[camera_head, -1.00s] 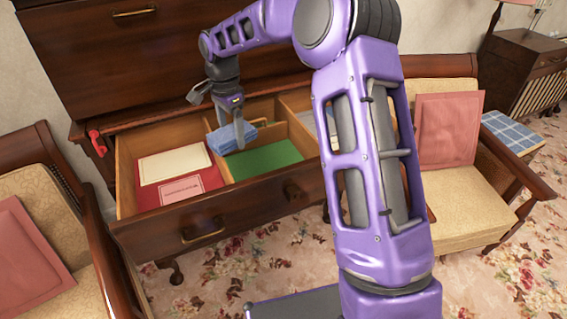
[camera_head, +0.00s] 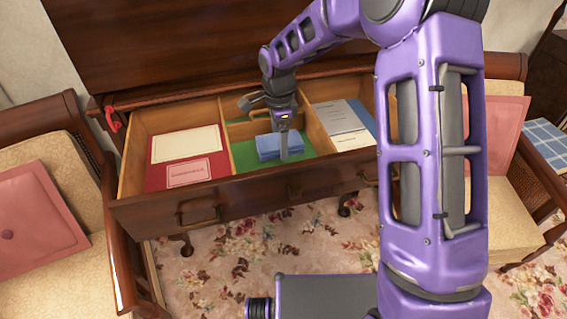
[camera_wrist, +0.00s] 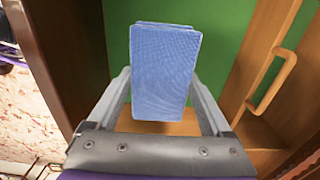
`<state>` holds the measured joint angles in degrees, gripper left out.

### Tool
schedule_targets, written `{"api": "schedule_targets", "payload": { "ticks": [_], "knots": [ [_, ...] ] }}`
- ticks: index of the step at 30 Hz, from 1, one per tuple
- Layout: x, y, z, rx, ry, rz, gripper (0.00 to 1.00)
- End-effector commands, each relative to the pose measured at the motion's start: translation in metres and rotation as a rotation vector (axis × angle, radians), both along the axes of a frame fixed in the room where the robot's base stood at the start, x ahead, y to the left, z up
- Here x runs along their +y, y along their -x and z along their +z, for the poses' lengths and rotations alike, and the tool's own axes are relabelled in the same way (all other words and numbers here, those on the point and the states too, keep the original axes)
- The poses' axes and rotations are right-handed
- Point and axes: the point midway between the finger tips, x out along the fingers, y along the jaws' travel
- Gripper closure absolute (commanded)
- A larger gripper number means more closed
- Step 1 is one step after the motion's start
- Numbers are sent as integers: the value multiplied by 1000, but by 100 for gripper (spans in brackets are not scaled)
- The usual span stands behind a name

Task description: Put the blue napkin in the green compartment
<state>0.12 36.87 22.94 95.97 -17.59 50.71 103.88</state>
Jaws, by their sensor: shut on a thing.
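The folded blue napkin (camera_head: 280,146) is between the fingers of my gripper (camera_head: 284,148), which is shut on it. In the head view it is at the green-lined middle compartment (camera_head: 243,158) of the open drawer. In the wrist view the napkin (camera_wrist: 164,68) fills the space between the fingertips of my gripper (camera_wrist: 165,85), with the green floor (camera_wrist: 225,50) behind it. I cannot tell whether the napkin touches the green floor. The far finger is mostly hidden in the head view.
The left compartment has a red lining (camera_head: 210,165) with a cream card (camera_head: 186,145) on it. The right compartment holds papers (camera_head: 340,117). Wooden dividers (camera_head: 229,150) bound the green floor. Chairs with pink cushions (camera_head: 36,212) stand on both sides.

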Motion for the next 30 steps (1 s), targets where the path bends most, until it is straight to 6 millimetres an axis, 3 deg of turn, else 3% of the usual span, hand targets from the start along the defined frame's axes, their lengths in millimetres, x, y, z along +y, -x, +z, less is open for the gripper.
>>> {"api": "schedule_targets", "payload": {
  "ticks": [4, 18, 29, 30],
  "knots": [
    [0, 1, -31, 4, 0, 1, 71],
    [0, 0, -81, 2, 0, 0, 71],
    [0, 0, -87, 0, 0, 1, 71],
    [0, 0, -87, 0, 0, 1, 14]
  ]
}}
